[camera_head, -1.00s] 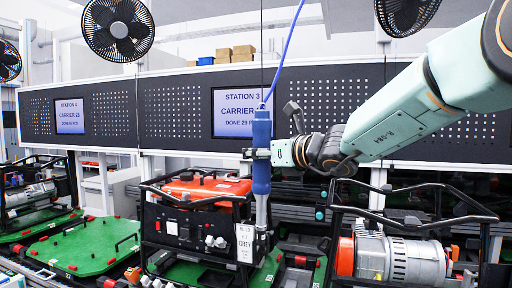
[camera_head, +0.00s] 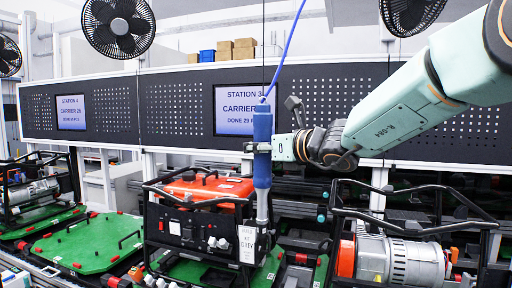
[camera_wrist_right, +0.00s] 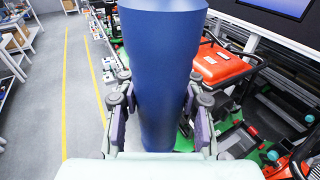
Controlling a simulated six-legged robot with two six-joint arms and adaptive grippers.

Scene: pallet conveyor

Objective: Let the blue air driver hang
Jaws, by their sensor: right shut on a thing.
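The blue air driver (camera_head: 262,125) hangs upright from a blue hose (camera_head: 285,50) in the head view, with its grey shank pointing down. My right gripper (camera_head: 258,147) is shut on the middle of its blue body, coming from the right. In the right wrist view the driver (camera_wrist_right: 165,75) fills the space between the two finger pads of my right gripper (camera_wrist_right: 160,112). The shank's lower end is near the right front edge of an orange-topped generator (camera_head: 207,188); I cannot tell if it touches. My left gripper is in neither view.
A white tag (camera_head: 247,245) hangs on the generator beside the shank. A framed orange-and-grey motor unit (camera_head: 395,260) stands at right. A green pallet (camera_head: 90,243) lies at left. A perforated panel with a Station 3 screen (camera_head: 238,110) runs behind.

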